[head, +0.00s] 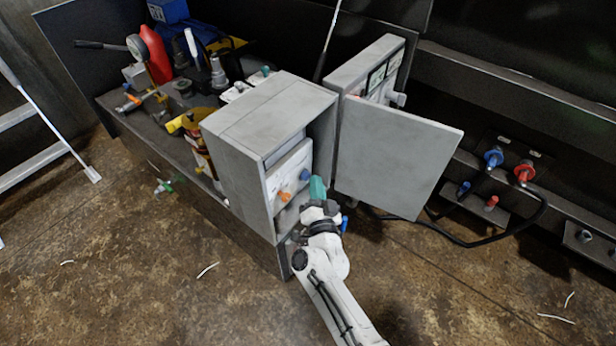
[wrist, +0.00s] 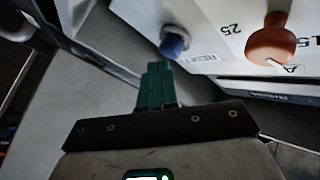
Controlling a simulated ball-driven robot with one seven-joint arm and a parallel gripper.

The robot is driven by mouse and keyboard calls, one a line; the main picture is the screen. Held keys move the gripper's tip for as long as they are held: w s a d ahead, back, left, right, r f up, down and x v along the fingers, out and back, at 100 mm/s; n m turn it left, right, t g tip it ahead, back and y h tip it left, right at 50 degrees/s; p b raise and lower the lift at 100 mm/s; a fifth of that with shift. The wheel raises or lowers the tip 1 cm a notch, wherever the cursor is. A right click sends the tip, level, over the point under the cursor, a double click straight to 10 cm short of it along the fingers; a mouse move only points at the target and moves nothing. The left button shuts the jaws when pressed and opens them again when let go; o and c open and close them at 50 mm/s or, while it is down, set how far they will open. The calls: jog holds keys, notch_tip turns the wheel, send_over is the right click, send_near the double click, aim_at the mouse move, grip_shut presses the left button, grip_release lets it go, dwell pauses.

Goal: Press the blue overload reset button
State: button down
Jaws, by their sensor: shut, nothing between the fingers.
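The blue button (head: 304,174) sits on a light panel inside the open grey cabinet (head: 250,140). In the wrist view the blue button (wrist: 174,42) stands out from the white panel just beyond the fingertips, slightly to the right. My gripper (head: 318,186) reaches in at the cabinet's open front. Its green fingers (wrist: 157,80) are shut together and empty. The tips look close to the button; I cannot tell whether they touch it.
An orange knob (wrist: 271,40) is on the same panel, right of the button. The open grey cabinet door (head: 395,155) stands to the right of my arm. A bench with tools (head: 150,125) is on the left. Blue (head: 493,158) and red (head: 524,172) fittings are at far right.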

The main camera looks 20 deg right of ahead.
jog(key=shift+w+a, duration=0.25)
jog(key=shift+w, duration=0.1)
dwell(0.6)
jog(key=shift+s, duration=0.1)
jog(key=shift+s+d, duration=0.5)
jog(key=shift+s, duration=0.1)
jog(key=shift+s+p, duration=0.1)
jog(key=shift+p, duration=0.2)
jog(key=shift+s+d+p, duration=0.4)
jog(key=shift+s+d, duration=0.35)
jog(key=shift+s, duration=0.25)
jog(key=shift+s+d+p, duration=0.35)
jog(key=shift+s+d, duration=0.35)
jog(key=shift+s, duration=0.25)
